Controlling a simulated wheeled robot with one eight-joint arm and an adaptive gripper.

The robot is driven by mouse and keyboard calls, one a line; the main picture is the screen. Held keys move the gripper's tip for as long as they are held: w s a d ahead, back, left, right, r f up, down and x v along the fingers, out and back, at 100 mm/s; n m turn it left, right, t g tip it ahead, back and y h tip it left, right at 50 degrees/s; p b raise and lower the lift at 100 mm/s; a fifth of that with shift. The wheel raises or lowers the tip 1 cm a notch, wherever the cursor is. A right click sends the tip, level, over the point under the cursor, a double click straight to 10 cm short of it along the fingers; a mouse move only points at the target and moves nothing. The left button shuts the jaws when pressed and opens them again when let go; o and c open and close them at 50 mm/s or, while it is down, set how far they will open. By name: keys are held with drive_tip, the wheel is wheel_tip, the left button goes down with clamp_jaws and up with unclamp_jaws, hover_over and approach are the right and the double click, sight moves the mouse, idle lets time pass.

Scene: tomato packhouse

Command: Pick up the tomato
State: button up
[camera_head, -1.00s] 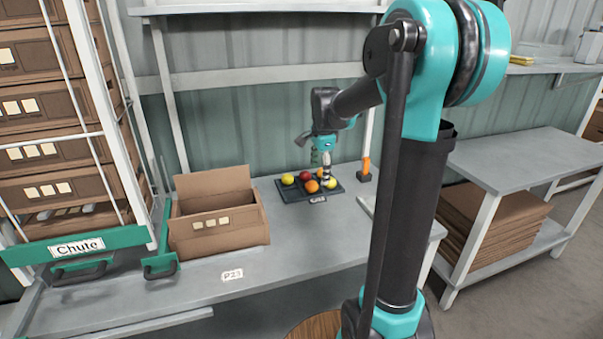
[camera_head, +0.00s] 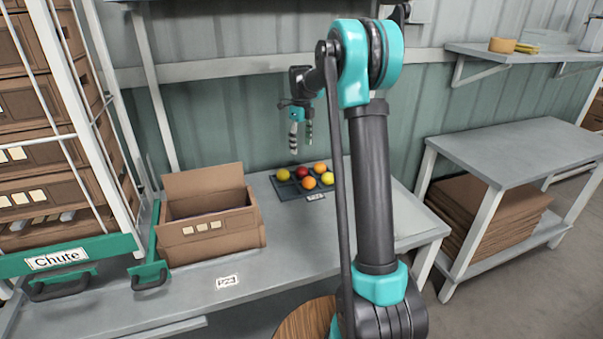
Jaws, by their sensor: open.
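A red tomato (camera_head: 301,172) sits in the back row of a dark tray (camera_head: 283,195) on the grey bench, between a yellow fruit (camera_head: 283,174) and an orange one (camera_head: 320,168). In front of them in the tray are another orange fruit (camera_head: 309,183) and a yellow one (camera_head: 327,178). My gripper (camera_head: 301,148) is open and empty. Its fingers point down and show in the picture just above the tomato, apart from it. The exact height over the tray is hard to tell.
An open cardboard box (camera_head: 210,222) stands on the bench (camera_head: 270,250) left of the tray. A white-framed rack marked Chute (camera_head: 70,260) is at the far left. A side table (camera_head: 510,155) with flat cardboard below is at the right.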

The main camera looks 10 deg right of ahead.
hover_over(301, 167)
drive_tip(key=f, duration=0.5)
drive_tip(key=shift+w+d, duration=0.15)
drive_tip(key=shift+w, duration=0.25)
drive_tip(key=shift+s+f, duration=0.2)
drive_tip(key=shift+f, duration=1.15)
drive_tip(key=shift+s+f, duration=0.2)
drive_tip(key=shift+f, duration=1.15)
drive_tip(key=shift+c, duration=0.6)
drive_tip(key=c, duration=0.8)
